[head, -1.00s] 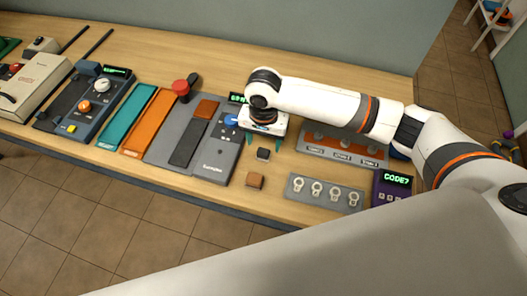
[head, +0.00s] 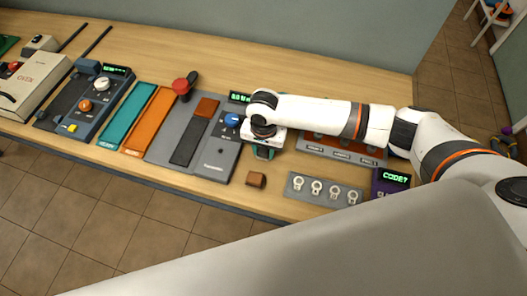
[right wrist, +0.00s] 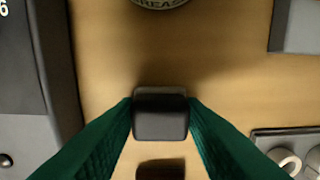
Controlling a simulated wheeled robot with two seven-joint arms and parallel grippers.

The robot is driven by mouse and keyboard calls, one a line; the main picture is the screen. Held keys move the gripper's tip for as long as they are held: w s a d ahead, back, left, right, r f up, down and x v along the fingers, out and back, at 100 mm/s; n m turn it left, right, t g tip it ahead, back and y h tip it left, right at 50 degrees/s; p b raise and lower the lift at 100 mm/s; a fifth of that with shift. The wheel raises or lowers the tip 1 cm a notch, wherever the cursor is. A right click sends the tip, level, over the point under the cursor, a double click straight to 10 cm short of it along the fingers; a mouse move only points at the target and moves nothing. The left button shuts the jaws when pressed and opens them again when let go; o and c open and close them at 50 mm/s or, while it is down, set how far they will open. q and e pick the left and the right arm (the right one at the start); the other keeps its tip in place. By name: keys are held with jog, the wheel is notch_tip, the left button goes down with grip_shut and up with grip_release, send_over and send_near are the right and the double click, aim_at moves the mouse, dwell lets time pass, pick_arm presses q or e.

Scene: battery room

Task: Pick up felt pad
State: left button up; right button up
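A small dark block (right wrist: 160,115), which I take for the felt pad, sits between the green fingertips of my right gripper (right wrist: 160,104) in the right wrist view. Both fingertips meet its sides with no gap that I can see. In the head view my right gripper (head: 263,153) is low over the wooden bench, and its fingers hide most of the block. I cannot tell whether the block is lifted. My left gripper is not in view.
A small brown block (head: 256,179) lies just in front of the gripper. The grey panel with a blue knob (head: 231,120) is close on the left. A grey plate with several light rings (head: 325,190) and a purple code box (head: 390,183) are on the right.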

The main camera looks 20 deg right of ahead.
aim_at(264, 151)
jog(key=shift+c, duration=1)
jog(key=shift+r, duration=0.1)
notch_tip(264, 151, up, 10)
jog(key=b, duration=0.1)
jog(key=o, duration=0.4)
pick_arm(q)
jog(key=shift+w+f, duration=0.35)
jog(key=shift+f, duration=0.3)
pick_arm(e)
jog(key=c, duration=0.3)
